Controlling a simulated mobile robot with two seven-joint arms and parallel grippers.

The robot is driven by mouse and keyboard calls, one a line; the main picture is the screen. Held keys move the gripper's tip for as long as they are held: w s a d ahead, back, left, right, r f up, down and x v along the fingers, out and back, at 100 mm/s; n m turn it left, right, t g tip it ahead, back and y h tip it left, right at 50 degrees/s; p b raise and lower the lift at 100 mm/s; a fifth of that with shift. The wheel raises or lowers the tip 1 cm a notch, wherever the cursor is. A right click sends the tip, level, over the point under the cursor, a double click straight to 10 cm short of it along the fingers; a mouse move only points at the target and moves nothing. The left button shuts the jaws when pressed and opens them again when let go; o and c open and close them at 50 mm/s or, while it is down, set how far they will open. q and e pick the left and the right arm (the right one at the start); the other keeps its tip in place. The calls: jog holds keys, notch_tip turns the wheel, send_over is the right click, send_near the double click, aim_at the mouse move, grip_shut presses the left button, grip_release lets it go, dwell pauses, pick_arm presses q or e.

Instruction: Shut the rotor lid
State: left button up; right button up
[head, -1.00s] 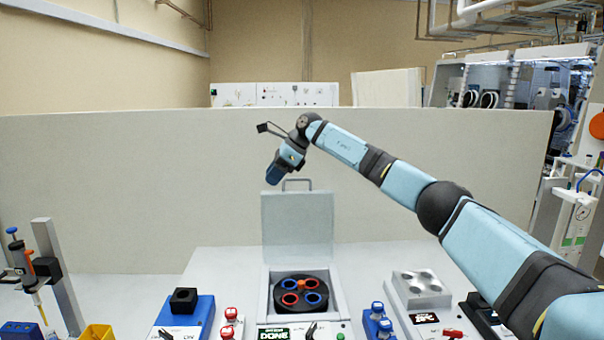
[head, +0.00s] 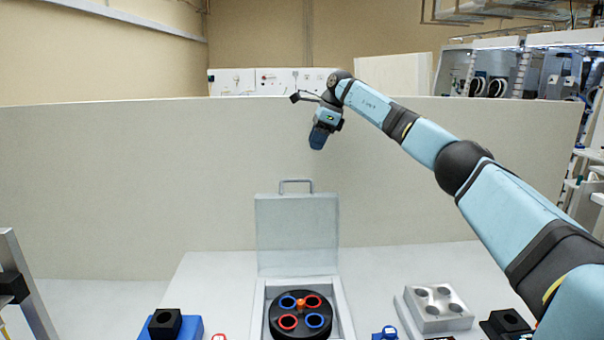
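The rotor lid (head: 297,236) is a pale grey panel standing upright and open at the back of the centrifuge box (head: 347,318). A metal handle (head: 296,181) sits on its top edge. In front of the lid the black rotor (head: 300,326) lies uncovered, with red and blue rings around its holes and an orange knob in the middle. My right gripper (head: 318,138) hangs in the air above and a little right of the handle, apart from it. Its dark blue fingers point down, and I cannot tell whether they are open or shut. My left gripper is out of view.
A grey block with round wells (head: 438,309) stands to the right of the box. A blue stand with a black block (head: 165,323) is to the left. A pale partition (head: 130,190) rises behind the bench.

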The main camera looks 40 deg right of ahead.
jog(key=x, duration=1.1)
jog(key=shift+d+p, duration=0.15)
jog(key=shift+p, duration=0.2)
grip_shut()
